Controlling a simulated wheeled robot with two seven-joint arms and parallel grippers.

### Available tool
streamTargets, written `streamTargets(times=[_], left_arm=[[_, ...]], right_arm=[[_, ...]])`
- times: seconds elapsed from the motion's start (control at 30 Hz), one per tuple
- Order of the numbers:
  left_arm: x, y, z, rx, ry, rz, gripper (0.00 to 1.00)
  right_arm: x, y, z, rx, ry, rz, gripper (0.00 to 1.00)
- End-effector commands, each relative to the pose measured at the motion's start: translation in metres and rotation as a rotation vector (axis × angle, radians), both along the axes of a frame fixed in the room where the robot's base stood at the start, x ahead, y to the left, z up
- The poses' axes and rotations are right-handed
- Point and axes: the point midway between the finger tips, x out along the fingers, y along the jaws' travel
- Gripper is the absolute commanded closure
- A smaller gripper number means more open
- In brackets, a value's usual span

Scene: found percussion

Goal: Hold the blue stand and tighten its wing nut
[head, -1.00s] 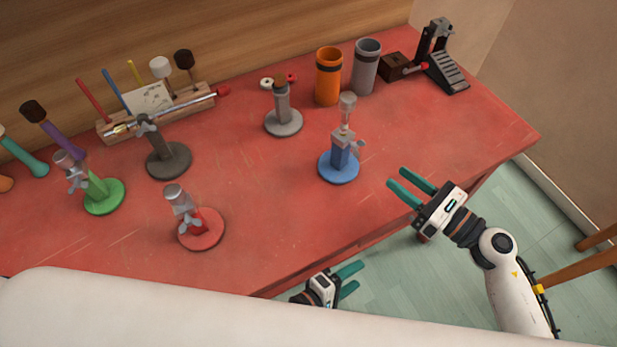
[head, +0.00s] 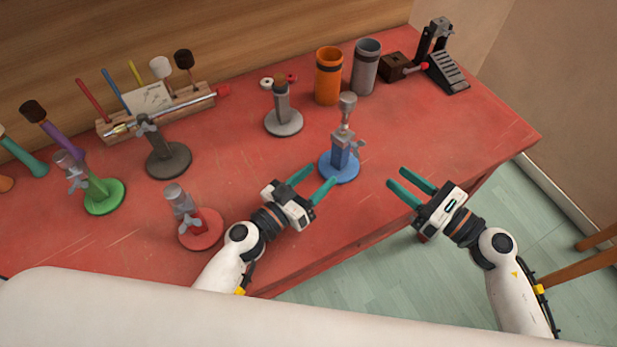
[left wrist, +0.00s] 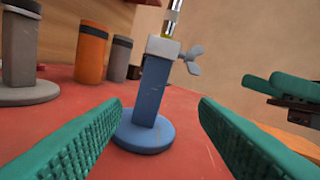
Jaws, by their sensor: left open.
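The blue stand (head: 339,168) stands upright on the red table, with a round base, a square post and a grey clamp on top. Its grey wing nut (head: 359,148) sticks out on the right side of the clamp. My left gripper (head: 319,179) is open, just left of and in front of the stand, its fingertips pointing at it. In the left wrist view the blue post (left wrist: 152,90) rises between the two teal fingers, beyond their tips, and the wing nut (left wrist: 191,60) shows above. My right gripper (head: 404,178) is open and empty, right of the stand, near the table edge.
A red stand (head: 203,230) is close to my left arm. Green (head: 103,196) and dark grey (head: 168,160) stands are farther left. A grey stand (head: 283,122), orange cup (head: 327,78) and grey cup (head: 366,68) stand behind the blue one. Table right of it is clear.

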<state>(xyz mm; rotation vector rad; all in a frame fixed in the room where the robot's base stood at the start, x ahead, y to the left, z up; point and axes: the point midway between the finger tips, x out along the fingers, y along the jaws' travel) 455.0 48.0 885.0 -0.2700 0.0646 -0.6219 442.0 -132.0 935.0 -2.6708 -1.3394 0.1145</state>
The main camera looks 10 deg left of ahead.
Motion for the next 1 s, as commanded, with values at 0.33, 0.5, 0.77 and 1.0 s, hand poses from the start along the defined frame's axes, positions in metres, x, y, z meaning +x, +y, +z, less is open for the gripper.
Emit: streamTargets(times=[0.33, 0.5, 0.77, 1.0], left_arm=[[0.009, 0.009, -0.007, 0.234, -0.146, -0.016, 0.45], [0.029, -0.006, -0.007, 0.236, -0.148, -0.017, 0.45], [0.069, -0.037, -0.007, 0.231, -0.145, -0.017, 0.45], [0.094, -0.055, -0.008, 0.232, -0.143, -0.015, 0.45]], right_arm=[[0.000, 0.000, 0.000, 0.000, 0.000, 0.000, 0.64], [0.000, 0.000, 0.000, 0.000, 0.000, 0.000, 0.64], [0.000, 0.000, 0.000, 0.000, 0.000, 0.000, 0.64], [0.000, 0.000, 0.000, 0.000, 0.000, 0.000, 0.64]])
